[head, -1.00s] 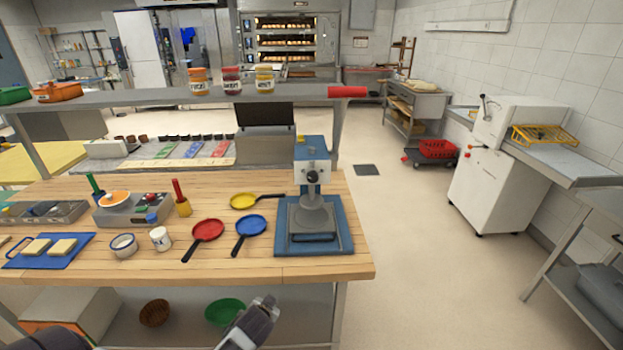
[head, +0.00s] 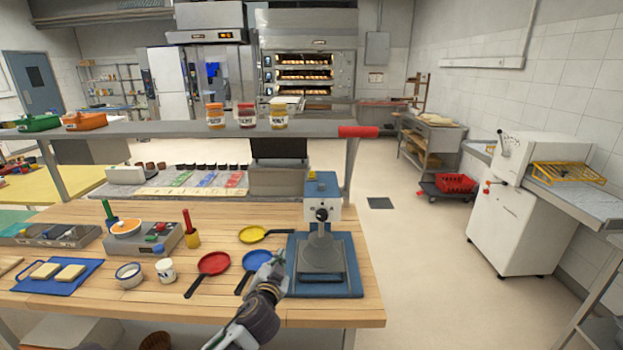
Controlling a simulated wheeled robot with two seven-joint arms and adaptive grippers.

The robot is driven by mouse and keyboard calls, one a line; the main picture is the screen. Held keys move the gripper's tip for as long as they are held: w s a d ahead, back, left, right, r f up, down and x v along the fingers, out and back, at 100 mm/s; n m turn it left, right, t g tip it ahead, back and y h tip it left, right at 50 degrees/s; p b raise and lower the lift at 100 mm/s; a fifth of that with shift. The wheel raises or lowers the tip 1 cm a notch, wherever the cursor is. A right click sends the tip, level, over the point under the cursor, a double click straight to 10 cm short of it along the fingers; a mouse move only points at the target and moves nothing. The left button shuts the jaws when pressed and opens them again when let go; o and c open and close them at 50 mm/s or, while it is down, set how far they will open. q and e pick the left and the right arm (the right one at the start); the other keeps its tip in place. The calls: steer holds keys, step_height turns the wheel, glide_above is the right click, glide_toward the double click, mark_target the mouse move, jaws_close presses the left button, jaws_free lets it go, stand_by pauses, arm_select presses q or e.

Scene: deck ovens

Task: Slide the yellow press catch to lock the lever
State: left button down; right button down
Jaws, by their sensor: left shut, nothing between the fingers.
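The press (head: 321,205) stands at the right end of the wooden worktop, with a blue head, a pale front and a blue base (head: 349,279). A dark round knob shows on its front, above a grey plate. My left gripper (head: 275,264) is shut and empty, just left of the press base and in front of the blue pan. It hides part of the pan and the base's left edge. My right gripper is not in view.
A blue pan (head: 254,258), a red pan (head: 213,263) and a yellow pan (head: 252,234) lie left of the press. A shelf (head: 180,129) with jars runs behind the worktop.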

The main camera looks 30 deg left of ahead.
arm_select(q)
steer(key=w+r+m+t+h, duration=0.4)
steer(key=r+m+h, duration=0.1)
steer(key=r+m, duration=0.25)
steer(key=w+r+m+t+h, duration=0.4)
steer(key=r+m, duration=0.2)
steer(key=r, duration=0.3)
steer(key=a+m+g+h, duration=0.1)
steer(key=m, duration=0.1)
steer(key=w+a+m+g+h, duration=0.1)
steer(key=m+g, duration=0.1)
steer(key=w+a+m+g, duration=0.1)
steer(key=a+m, duration=0.1)
steer(key=shift+w+a+m+h, duration=0.1)
steer(key=shift+w+m+h, duration=0.15)
steer(key=shift+h, duration=0.15)
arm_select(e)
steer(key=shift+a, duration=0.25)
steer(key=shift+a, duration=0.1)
arm_select(q)
steer(key=shift+w, duration=0.15)
